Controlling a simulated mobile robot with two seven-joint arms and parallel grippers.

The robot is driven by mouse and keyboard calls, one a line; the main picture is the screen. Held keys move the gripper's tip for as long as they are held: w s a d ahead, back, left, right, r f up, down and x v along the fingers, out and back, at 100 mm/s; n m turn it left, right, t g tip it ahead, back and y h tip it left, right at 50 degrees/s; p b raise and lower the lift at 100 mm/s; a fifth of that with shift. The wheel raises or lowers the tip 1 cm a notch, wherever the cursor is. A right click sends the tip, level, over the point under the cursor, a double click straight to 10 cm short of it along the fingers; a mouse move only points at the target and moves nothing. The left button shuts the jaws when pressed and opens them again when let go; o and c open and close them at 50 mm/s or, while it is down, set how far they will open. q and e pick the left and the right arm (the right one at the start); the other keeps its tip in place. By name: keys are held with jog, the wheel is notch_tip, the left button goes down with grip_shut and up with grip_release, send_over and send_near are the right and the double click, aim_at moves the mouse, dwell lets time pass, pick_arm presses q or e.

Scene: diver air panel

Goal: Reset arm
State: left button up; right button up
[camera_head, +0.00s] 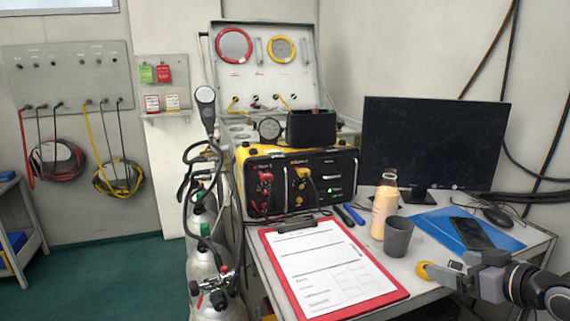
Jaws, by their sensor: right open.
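My right gripper (440,271) is at the lower right, at the front edge of the desk, with its arm coming in from the right. Its jaws are open and I see nothing held between them. A yellow tip shows at its left end. The grey cup (397,237) stands upright just beyond it, apart from it as far as I can tell. My left gripper and left arm are out of the picture.
On the desk are a red clipboard (282,258), a bottle (384,207), a blue folder (445,226) with a dark phone (473,233), a mouse (498,217) and a monitor (432,143). A yellow-black panel unit (300,180) stands behind, gas cylinders (203,262) left.

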jog(key=a+f, duration=0.1)
jog(key=f, duration=0.1)
jog(key=s+a+f, duration=0.1)
jog(key=f, duration=0.2)
jog(key=s+a+f, duration=0.1)
jog(key=f, duration=0.1)
jog(key=shift+s+a+f+p, duration=0.15)
jog(key=shift+s+a+p, duration=0.15)
jog(key=shift+p, duration=0.1)
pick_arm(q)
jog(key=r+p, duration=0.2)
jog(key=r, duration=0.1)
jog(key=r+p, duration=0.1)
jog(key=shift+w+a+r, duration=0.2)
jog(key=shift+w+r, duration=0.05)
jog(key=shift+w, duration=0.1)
pick_arm(e)
jog(key=s+a+f, duration=0.3)
jog(key=s+f, duration=0.2)
jog(key=s, duration=0.2)
jog(key=s+a+f+m+g+h, duration=0.1)
jog(key=s+a+f, duration=0.2)
jog(key=s+f, duration=0.3)
jog(key=s+a+f+h, duration=0.1)
jog(key=s+a+f, duration=0.2)
jog(key=s, duration=0.6)
notch_tip(320, 180, down, 2)
jog(key=shift+s+a+f+g, duration=0.2)
jog(key=shift+a+f+g, duration=0.05)
jog(key=shift+g, duration=0.15)
